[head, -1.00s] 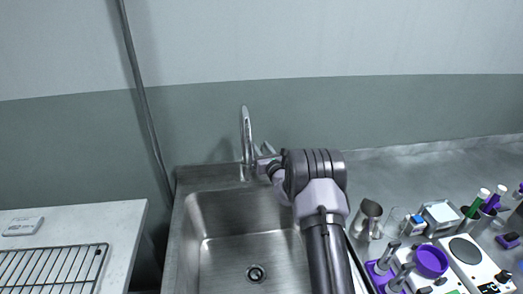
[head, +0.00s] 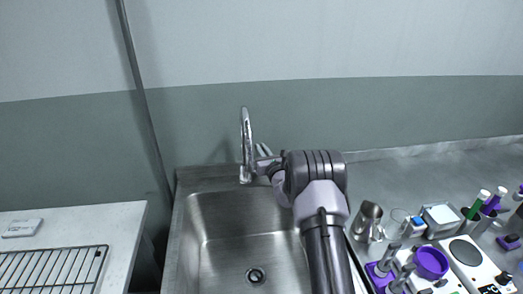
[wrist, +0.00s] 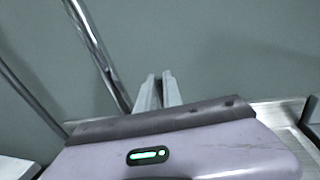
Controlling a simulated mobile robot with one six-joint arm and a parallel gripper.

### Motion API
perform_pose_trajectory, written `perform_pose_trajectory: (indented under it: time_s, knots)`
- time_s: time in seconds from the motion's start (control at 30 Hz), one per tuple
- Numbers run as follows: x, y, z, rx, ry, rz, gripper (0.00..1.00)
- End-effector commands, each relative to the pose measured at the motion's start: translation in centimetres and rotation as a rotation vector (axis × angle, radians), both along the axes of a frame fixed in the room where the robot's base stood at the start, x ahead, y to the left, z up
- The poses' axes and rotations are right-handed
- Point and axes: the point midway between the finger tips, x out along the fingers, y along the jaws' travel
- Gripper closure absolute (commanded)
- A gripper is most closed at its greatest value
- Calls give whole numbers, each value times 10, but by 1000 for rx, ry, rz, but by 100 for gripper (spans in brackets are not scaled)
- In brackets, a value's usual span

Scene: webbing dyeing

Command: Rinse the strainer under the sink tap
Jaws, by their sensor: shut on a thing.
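The tap (head: 246,140) is a tall chrome spout at the back of the steel sink (head: 215,260). In the wrist view the tap's pipe (wrist: 97,52) slants up to the left of my fingers. My gripper (head: 262,150) is beside the tap, just to its right, above the sink's back edge. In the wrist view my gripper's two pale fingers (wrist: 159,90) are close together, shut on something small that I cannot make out. I cannot make out a strainer in either view.
A wire rack (head: 50,270) lies on the white counter (head: 115,225) to the left. On the right counter stand a steel jug (head: 367,222), a purple bowl (head: 431,263), a scale (head: 465,249) and several tools. The sink basin is empty around its drain (head: 256,275).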

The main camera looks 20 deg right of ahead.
Motion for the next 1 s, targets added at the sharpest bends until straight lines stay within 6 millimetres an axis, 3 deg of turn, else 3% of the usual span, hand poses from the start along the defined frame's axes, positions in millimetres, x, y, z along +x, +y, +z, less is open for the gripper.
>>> perform_pose_trajectory:
  time_s: [0.83,1.0]
  knots:
    - [0,0,-1,0,0,0,100]
    - [-7,2,-8,-21,-76,2,100]
